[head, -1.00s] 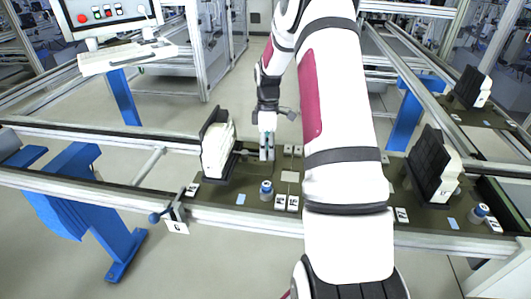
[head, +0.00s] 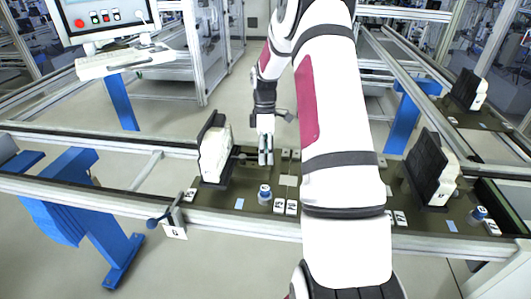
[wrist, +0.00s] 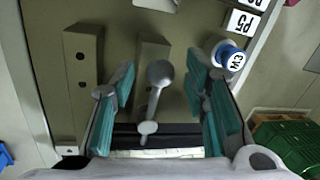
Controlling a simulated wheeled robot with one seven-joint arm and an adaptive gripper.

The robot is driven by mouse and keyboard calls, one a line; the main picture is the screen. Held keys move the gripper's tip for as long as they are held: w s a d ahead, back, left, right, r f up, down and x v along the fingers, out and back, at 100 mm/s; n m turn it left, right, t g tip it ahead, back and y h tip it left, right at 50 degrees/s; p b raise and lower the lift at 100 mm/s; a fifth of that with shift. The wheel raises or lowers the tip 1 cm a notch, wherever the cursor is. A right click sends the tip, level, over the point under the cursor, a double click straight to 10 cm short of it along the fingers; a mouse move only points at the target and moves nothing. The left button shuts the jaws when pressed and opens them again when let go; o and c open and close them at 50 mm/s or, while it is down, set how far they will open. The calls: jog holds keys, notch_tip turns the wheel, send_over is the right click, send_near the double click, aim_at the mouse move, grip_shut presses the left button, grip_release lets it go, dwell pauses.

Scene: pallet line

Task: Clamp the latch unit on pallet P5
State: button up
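Pallet P5 is the dark olive plate (wrist: 190,12) in the wrist view, with its P5 label (wrist: 241,22). In the head view the latch unit, a white block with a black back (head: 214,155), stands upright at the pallet's left. A grey lever with a round knob (wrist: 159,72) lies between my fingers in the wrist view. My gripper (wrist: 160,85), with teal pads, is open, one finger each side of the lever with visible gaps. In the head view my gripper (head: 265,157) points down just right of the latch unit. Whether the lever is closed cannot be told.
A blue-and-white bottle marked M3 (wrist: 228,55) stands near my right finger. Two tan blocks (wrist: 84,85) rise from the pallet. Another pallet with a similar black-and-white unit (head: 432,170) is at the right. Rails (head: 130,198) border the line.

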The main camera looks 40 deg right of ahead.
notch_tip(320, 180, up, 12)
jog(key=w+d, duration=0.1)
jog(key=shift+w+d, duration=0.25)
jog(key=shift+w, duration=0.1)
jog(key=shift+f, duration=0.1)
dwell(0.5)
